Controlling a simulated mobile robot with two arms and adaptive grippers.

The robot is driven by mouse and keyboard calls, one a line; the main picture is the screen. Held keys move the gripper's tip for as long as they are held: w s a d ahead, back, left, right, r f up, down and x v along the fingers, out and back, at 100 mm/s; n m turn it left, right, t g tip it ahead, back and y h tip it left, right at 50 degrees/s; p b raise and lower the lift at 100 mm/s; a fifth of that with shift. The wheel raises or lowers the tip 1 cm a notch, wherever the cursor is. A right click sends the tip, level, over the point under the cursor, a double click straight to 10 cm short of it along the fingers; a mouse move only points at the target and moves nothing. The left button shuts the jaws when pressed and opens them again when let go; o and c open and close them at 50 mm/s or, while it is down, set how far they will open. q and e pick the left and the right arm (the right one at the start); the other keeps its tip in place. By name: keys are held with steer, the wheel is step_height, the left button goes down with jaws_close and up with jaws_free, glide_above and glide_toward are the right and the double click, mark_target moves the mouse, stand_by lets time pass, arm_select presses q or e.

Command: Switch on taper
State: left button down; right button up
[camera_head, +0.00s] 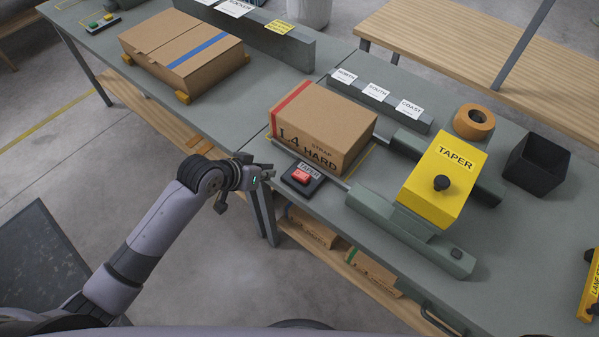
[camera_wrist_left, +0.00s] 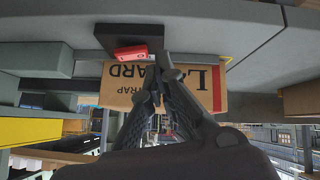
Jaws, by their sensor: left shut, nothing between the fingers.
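The yellow taper unit (camera_head: 447,172), labelled TAPER, stands over the grey rails on the bench. Its switch is a black box (camera_head: 313,187) with a red rocker (camera_head: 301,175) and a TAPER label, at the bench's near edge. In the left wrist view the picture is upside down, and the red rocker (camera_wrist_left: 131,52) and black box (camera_wrist_left: 117,38) show near the fingertips. My left gripper (camera_head: 271,172) is shut and empty, just left of the switch box. Its fingers show in the wrist view (camera_wrist_left: 161,76). I cannot tell whether they touch the switch. My right gripper is not in view.
A carton marked L4 HARD STRAP (camera_head: 325,126) sits right behind the switch. A blue-taped carton (camera_head: 180,50) lies at the back left. An orange tape roll (camera_head: 473,121) and a black bin (camera_head: 535,163) stand to the right. Cartons (camera_head: 312,230) lie on the lower shelf.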

arm_select(q)
steer(key=s+d+r+m+h, duration=0.1)
steer(key=s+d+r+m, duration=0.1)
steer(key=r, duration=0.7)
steer(key=shift+s+d, duration=0.6)
steer(key=shift+s, duration=0.15)
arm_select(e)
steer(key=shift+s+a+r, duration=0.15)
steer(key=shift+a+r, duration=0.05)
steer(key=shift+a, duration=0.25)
arm_select(q)
steer(key=shift+w, duration=0.1)
steer(key=p, duration=0.2)
glide_above(302, 176)
steer(key=s, duration=0.2)
step_height(302, 176, down, 7)
steer(key=shift+w+f, duration=0.1)
steer(key=shift+w, duration=0.05)
steer(key=shift+s+d+f, duration=0.1)
steer(key=shift+f, duration=0.55)
steer(key=shift+s+d+f, duration=0.1)
steer(key=shift+f, duration=0.5)
steer(key=shift+s+f, duration=0.1)
steer(key=shift+f, duration=0.5)
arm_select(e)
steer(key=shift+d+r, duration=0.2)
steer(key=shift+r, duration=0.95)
